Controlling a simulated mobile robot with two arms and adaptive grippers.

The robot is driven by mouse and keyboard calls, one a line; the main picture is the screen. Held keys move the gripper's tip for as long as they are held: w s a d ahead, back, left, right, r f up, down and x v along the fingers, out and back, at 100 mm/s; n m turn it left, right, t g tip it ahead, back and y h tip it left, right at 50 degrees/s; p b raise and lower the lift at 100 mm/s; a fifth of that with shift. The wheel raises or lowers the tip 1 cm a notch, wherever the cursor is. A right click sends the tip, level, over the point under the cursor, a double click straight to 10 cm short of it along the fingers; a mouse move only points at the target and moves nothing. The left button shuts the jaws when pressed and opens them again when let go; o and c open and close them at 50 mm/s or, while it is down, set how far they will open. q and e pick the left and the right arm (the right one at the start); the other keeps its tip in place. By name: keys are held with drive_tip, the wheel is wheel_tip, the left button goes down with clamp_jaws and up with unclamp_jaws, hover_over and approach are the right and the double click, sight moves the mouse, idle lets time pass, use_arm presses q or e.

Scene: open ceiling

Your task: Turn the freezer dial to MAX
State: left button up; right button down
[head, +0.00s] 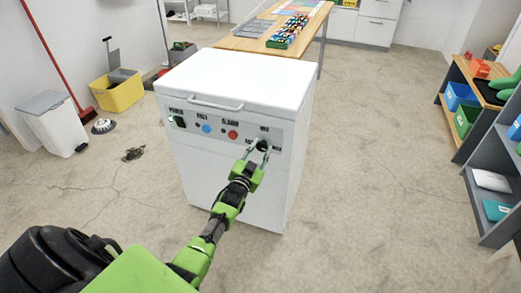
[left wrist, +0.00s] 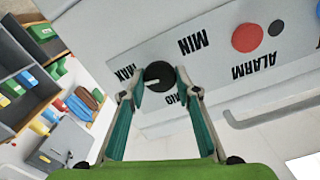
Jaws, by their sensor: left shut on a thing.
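The white freezer (head: 240,170) stands in the middle of the head view, lid down, with a grey control panel along its upper front. Its round black dial (head: 263,145) is at the panel's right end. It also shows in the left wrist view (left wrist: 160,74), with a white mark pointing left and slightly down in that picture. A MIN label is at its upper right; another label, apparently MAX, is at its left, partly covered by a fingertip. My left gripper (left wrist: 157,84) is shut on the dial, one fingertip on each side. My right gripper is not in view.
The panel also carries a blue button (head: 207,128), a red alarm button (head: 232,134) and a power switch (head: 179,121). A lid handle (head: 215,104) sticks out above them. A wooden table (head: 250,43) stands behind the freezer, shelves (head: 492,140) at the right.

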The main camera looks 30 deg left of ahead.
use_arm(q)
drive_tip(key=o, duration=1.1)
drive_tip(key=v, duration=1.2)
drive_tip(key=shift+s+f, duration=0.1)
